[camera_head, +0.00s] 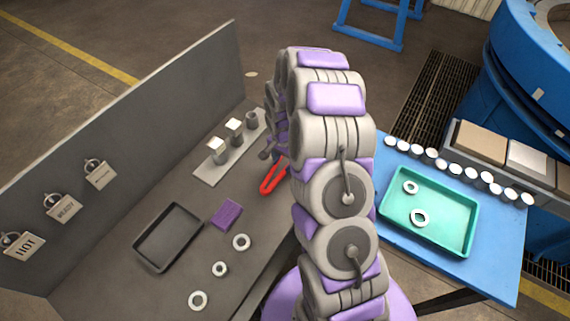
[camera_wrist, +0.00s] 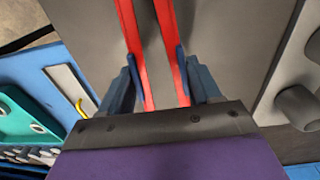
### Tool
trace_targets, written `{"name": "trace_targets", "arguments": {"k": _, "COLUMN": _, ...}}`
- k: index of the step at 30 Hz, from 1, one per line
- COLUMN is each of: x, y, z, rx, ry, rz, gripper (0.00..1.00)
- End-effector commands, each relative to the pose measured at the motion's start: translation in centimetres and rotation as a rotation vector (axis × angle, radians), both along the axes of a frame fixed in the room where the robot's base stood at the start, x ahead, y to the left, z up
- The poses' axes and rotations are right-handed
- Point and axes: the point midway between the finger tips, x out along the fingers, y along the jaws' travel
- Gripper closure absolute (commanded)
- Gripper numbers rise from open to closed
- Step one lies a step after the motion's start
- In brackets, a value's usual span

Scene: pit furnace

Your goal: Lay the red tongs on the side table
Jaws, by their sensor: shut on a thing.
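The red tongs (camera_head: 272,179) show over the dark grey workbench, just left of my arm in the head view. In the wrist view, the two long arms of the tongs (camera_wrist: 132,38) run between my fingers. My gripper (camera_wrist: 155,65) is shut on the tongs, with a finger against each outer side. My arm hides most of the gripper in the head view. A blue table (camera_head: 478,270) stands to the right of my arm. Whether the tongs touch the workbench I cannot tell.
A teal tray (camera_head: 398,231) with two rings sits on the blue table, beside a row of white-topped cylinders (camera_head: 455,166). The workbench (camera_head: 185,199) carries a black tray (camera_head: 139,257), a purple block (camera_head: 227,215), loose rings and a rack (camera_head: 206,174). An upright panel (camera_head: 130,120) backs it.

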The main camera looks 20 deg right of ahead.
Motion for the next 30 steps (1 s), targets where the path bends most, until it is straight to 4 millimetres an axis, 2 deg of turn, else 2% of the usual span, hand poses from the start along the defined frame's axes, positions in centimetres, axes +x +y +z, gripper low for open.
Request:
{"name": "trace_targets", "arguments": {"k": 6, "x": 0.0, "y": -0.3, "z": -2.9, "rx": 0.003, "ry": -0.001, "rz": 0.001, "gripper": 0.45}}
{"name": "trace_targets", "arguments": {"k": 13, "x": 0.1, "y": -0.3, "z": -3.2, "rx": 0.002, "ry": -0.002, "rz": 0.000, "gripper": 0.45}}
{"name": "trace_targets", "arguments": {"k": 14, "x": 0.0, "y": -0.3, "z": -3.2, "rx": 0.001, "ry": -0.002, "rz": 0.000, "gripper": 0.34}}
{"name": "trace_targets", "arguments": {"k": 21, "x": 0.0, "y": -0.2, "z": -3.2, "rx": 0.001, "ry": -0.001, "rz": 0.000, "gripper": 0.11}}
{"name": "trace_targets", "arguments": {"k": 30, "x": 0.0, "y": -0.3, "z": -2.8, "rx": 0.001, "ry": -0.002, "rz": 0.000, "gripper": 0.11}}
